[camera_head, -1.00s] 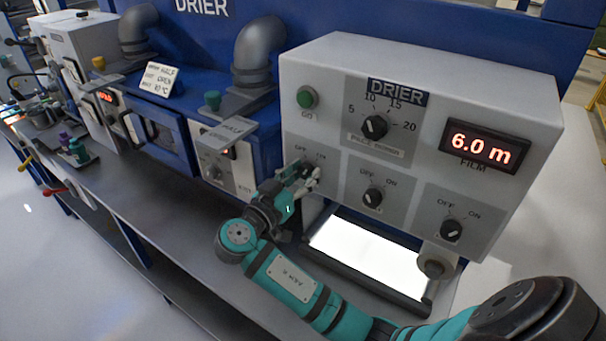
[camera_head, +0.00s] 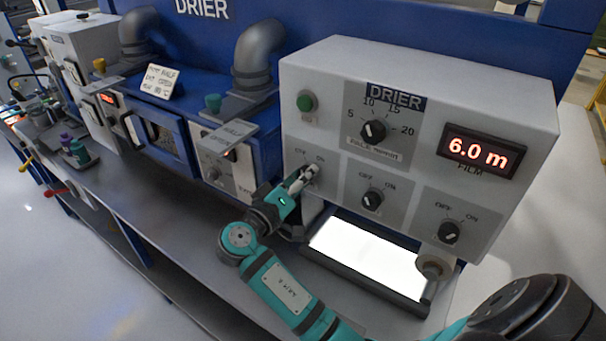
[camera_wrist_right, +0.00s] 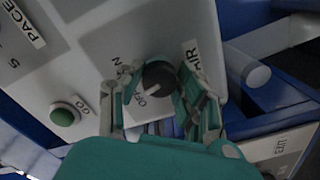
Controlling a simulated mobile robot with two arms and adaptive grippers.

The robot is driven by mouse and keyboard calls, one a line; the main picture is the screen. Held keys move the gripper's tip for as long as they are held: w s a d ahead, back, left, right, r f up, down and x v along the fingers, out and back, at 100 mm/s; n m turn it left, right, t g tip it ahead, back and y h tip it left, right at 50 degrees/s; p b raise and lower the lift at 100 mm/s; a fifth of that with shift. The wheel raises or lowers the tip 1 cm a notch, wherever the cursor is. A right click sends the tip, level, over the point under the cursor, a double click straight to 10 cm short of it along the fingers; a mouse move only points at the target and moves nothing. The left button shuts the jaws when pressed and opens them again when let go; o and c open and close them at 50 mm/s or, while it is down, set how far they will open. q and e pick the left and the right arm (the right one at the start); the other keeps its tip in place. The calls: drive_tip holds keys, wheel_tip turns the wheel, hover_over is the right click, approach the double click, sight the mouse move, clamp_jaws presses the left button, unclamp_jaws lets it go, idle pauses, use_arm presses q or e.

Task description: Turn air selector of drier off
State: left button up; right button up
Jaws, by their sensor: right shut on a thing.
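The drier (camera_head: 420,75) is a white box with a front panel of dials and small round selectors. The leftmost lower selector is the air selector, a dark round knob (camera_wrist_right: 158,75) beside an AIR label (camera_wrist_right: 191,57) in the right wrist view. Its white pointer mark appears to lie toward the OFF lettering. My right gripper (camera_head: 307,176) is at this selector, with its fingers (camera_wrist_right: 155,90) on both sides of the knob, shut on it. In the head view the gripper largely hides the knob. My left gripper is not in view.
Two other OFF/ON selectors (camera_head: 372,199) (camera_head: 448,233) sit to the right, below the pace dial (camera_head: 373,131) and the red 6.0 m display (camera_head: 479,154). A green button (camera_head: 305,101) is above my gripper. A lit white panel (camera_head: 368,258) lies below the drier.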

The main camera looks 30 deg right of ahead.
drive_tip(key=shift+n+p, duration=0.6)
drive_tip(key=shift+n, duration=1)
drive_tip(key=o, duration=1.1)
drive_tip(key=shift+d, duration=0.1)
drive_tip(key=shift+o, duration=0.2)
drive_tip(key=v, duration=0.7)
drive_tip(key=shift+a, duration=0.25)
